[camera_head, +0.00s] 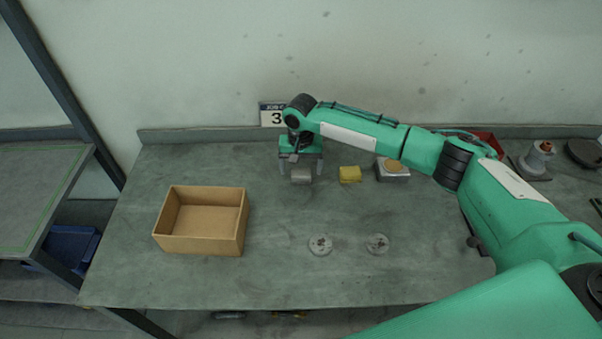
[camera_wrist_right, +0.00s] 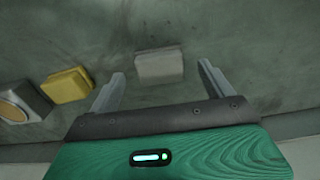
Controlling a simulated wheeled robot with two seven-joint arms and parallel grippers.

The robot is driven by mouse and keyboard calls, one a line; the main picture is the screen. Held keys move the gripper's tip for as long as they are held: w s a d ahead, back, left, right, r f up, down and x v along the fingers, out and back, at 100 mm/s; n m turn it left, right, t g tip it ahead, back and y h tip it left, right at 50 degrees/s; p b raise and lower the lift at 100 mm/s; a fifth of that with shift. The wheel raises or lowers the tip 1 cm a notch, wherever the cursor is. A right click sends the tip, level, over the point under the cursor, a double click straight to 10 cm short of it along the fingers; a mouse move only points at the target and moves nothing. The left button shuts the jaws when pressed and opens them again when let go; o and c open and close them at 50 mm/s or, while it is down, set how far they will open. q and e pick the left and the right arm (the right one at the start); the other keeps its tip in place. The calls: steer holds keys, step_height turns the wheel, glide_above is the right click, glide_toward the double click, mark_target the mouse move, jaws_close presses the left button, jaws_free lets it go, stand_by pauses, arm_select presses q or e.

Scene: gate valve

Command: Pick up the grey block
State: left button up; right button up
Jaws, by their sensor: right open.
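The grey block (camera_head: 301,176) lies on the workbench, at the back and left of the yellow block. My right gripper (camera_head: 301,168) is directly above or around it, with one finger on each side in the head view. In the right wrist view the grey block (camera_wrist_right: 159,66) shows between the two open fingers, ahead of the jaws (camera_wrist_right: 161,82), with a gap on both sides. The gripper is open and holds nothing. Whether the fingertips reach down to the block's height is hard to tell. My left gripper is not in view.
A yellow block (camera_head: 350,174) and a grey box with a tan round top (camera_head: 393,169) stand to the right. An open cardboard box (camera_head: 246,222) is at the left. Two grey discs (camera_head: 320,245) (camera_head: 378,244) lie towards the front. The bench (camera_head: 280,285) is clear at the front.

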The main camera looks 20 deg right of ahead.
mark_target(301, 172)
steer(key=shift+f, duration=1.35)
steer(key=c, duration=1.2)
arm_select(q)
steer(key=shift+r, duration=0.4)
arm_select(e)
steer(key=shift+o, duration=0.2)
steer(key=shift+r, duration=0.15)
